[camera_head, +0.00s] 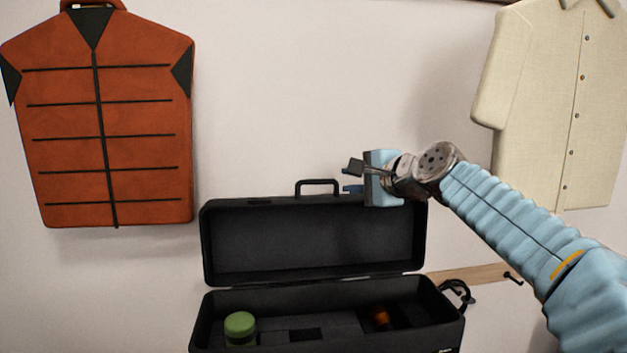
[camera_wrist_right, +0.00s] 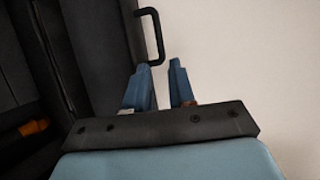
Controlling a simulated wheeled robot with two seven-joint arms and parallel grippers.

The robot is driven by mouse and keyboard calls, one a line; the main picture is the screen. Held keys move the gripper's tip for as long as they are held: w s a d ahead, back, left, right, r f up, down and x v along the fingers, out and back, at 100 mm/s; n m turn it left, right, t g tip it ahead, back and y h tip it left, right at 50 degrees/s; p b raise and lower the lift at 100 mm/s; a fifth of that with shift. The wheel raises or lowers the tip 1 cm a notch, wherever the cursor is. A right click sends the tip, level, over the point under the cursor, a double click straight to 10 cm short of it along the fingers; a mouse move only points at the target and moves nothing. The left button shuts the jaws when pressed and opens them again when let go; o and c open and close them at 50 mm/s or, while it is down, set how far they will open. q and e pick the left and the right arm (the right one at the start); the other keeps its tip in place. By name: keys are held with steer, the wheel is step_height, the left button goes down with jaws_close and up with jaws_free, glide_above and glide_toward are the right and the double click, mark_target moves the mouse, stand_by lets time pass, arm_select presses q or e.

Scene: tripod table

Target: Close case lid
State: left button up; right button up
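A black case (camera_head: 330,318) stands open in the head view, its lid (camera_head: 310,243) raised upright at the back. A handle (camera_head: 319,183) sits on the lid's top edge. My right gripper (camera_head: 352,177) is in front of or above the lid's upper right edge, to the right of the handle. In the right wrist view its two blue fingers (camera_wrist_right: 162,88) are apart with nothing between them. The lid (camera_wrist_right: 100,50) and handle (camera_wrist_right: 152,35) lie just beyond the fingertips there. Whether a finger touches the lid, I cannot tell. My left gripper is out of view.
A green-capped jar (camera_head: 240,324) and an orange item (camera_head: 380,316) lie inside the case. An orange vest (camera_head: 110,120) and a cream shirt (camera_head: 550,110) hang on the wall. A wooden rail (camera_head: 470,275) with a dark peg runs behind the case.

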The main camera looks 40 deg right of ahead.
mark_target(321, 182)
steer(key=p+x, duration=0.1)
steer(key=x, duration=1.1)
steer(key=shift+w, duration=0.35)
steer(key=shift+f, duration=0.1)
jaws_close()
